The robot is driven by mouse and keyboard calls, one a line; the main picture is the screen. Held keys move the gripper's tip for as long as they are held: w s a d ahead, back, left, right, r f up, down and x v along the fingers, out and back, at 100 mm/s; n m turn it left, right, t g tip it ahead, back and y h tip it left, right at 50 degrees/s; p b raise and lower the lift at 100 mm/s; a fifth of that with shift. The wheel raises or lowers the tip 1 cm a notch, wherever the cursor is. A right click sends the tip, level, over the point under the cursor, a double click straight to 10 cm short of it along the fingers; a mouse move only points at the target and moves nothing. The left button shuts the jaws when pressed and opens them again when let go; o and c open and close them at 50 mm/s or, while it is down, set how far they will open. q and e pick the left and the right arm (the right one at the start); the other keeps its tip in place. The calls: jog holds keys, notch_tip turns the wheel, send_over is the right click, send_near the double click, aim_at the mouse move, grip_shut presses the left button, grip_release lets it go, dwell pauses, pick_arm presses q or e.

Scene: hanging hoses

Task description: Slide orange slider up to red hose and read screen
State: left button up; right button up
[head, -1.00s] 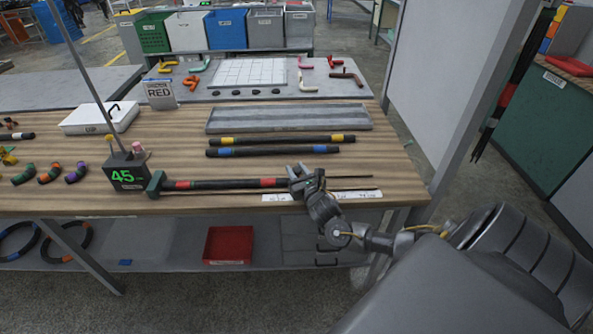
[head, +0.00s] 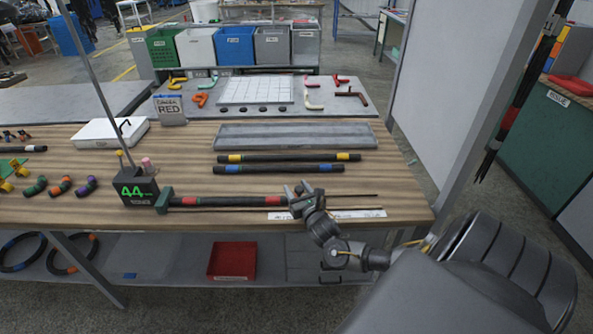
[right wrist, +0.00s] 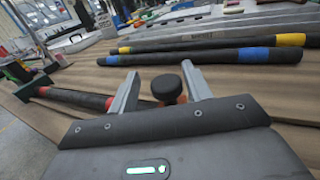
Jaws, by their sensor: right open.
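The red hose (head: 235,202), black with red bands, lies along the front of the table; it also shows at left in the right wrist view (right wrist: 72,96). Its left end meets a green block (head: 164,200) beside a black box with a screen (head: 132,191) reading 44 in green. My right gripper (head: 300,190) is open at the hose's right end. In the right wrist view, a black-capped knob with an orange-brown stem (right wrist: 169,90), apparently the orange slider, stands between the open fingers (right wrist: 160,88). I cannot tell whether they touch it. My left gripper is not in view.
Yellow-banded (head: 290,157) and blue-banded (head: 275,169) hoses lie behind the red one, before a long grey tray (head: 295,136). A sign reading RED (head: 170,110) stands behind. A thin rod (head: 350,196) and white label strip (head: 355,213) lie right of my gripper.

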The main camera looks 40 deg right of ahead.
jog(key=shift+s, duration=0.1)
jog(key=shift+s, duration=0.25)
jog(key=v, duration=1)
jog(key=shift+a+b, duration=0.2)
jog(key=shift+b, duration=0.15)
